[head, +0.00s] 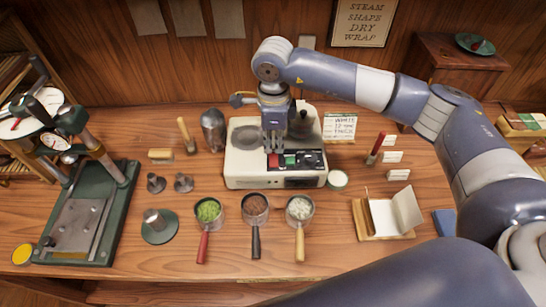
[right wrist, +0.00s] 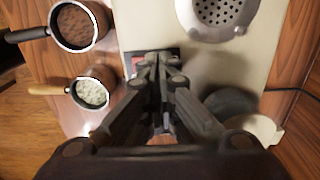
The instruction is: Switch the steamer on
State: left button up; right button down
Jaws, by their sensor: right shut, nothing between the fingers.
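The steamer is a cream box (head: 242,172) in the middle of the table, with a round metal plate on its left top. Its dark front panel carries a red button (head: 273,160), a green button (head: 290,160) and darker controls to the right. My right gripper (head: 275,148) points down over the steamer, its shut fingertips just above or at the red button; I cannot tell whether they touch. In the right wrist view the shut fingers (right wrist: 158,58) hide most of the panel, and the perforated steamer plate (right wrist: 218,12) shows at the top. My left gripper is not in view.
Three handled cups, with green (head: 208,210), brown (head: 255,206) and white (head: 299,209) contents, stand before the steamer. A press (head: 85,215) stands left.

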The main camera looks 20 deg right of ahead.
aim_at(273, 155)
jog(key=shift+f+b, duration=1.05)
jog(key=shift+f, duration=0.05)
dwell(0.8)
jog(key=shift+r+p, duration=1.5)
jog(key=shift+r, duration=2.05)
jog(key=shift+f, duration=0.1)
